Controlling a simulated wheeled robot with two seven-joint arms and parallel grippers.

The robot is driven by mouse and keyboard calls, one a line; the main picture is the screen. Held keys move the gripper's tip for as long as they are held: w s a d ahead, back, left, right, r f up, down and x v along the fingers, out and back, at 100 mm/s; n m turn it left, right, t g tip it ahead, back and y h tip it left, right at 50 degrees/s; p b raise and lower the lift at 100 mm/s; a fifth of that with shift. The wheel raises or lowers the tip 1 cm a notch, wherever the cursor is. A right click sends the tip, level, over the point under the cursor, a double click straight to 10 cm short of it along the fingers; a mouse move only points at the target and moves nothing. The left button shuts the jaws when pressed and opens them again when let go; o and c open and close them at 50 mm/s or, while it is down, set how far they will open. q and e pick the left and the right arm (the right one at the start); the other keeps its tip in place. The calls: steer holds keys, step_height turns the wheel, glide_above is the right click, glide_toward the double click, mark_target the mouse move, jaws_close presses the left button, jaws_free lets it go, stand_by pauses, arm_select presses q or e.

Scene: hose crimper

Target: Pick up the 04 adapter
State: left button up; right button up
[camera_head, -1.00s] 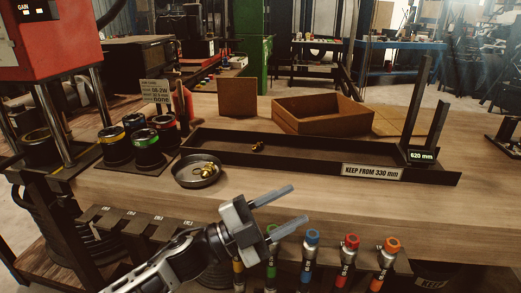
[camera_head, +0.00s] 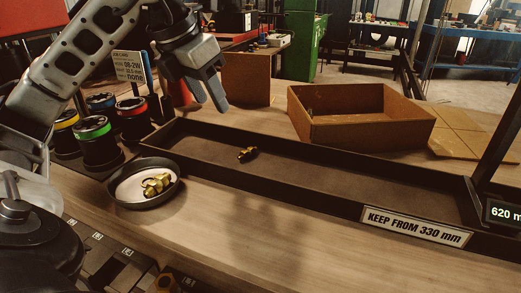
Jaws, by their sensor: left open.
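Several brass fittings (camera_head: 156,184) lie in a round dark dish (camera_head: 122,202) at the left on the bench. Another small brass fitting (camera_head: 247,154) lies alone in the long black tray (camera_head: 330,187). No size mark can be read on any fitting, so I cannot tell which is the 04 adapter. My left gripper (camera_head: 214,98) is open and empty, fingers pointing down, in the air. In the picture it is above and left of the lone fitting and above and right of the dish. My right gripper is not in view.
Black pots with coloured rings (camera_head: 96,141) and a sign (camera_head: 130,67) stand left of the tray. An open brown box (camera_head: 360,128) is behind it. A label plate (camera_head: 416,226) is on its front wall. Bare bench lies in front of the tray.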

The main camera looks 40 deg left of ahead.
arm_select(q)
steer(key=b, duration=0.2)
glide_toward(242, 155)
steer(key=f, duration=0.1)
steer(key=a+f, duration=0.1)
steer(key=shift+w+f, duration=0.25)
steer(key=shift+w, duration=0.1)
steer(key=shift+d+x, duration=0.2)
steer(key=shift+x, duration=1.15)
steer(key=shift+d+x, duration=0.2)
steer(key=shift+x, duration=1.2)
steer(key=shift+w+r, duration=0.15)
steer(key=shift+c, duration=0.2)
jaws_close()
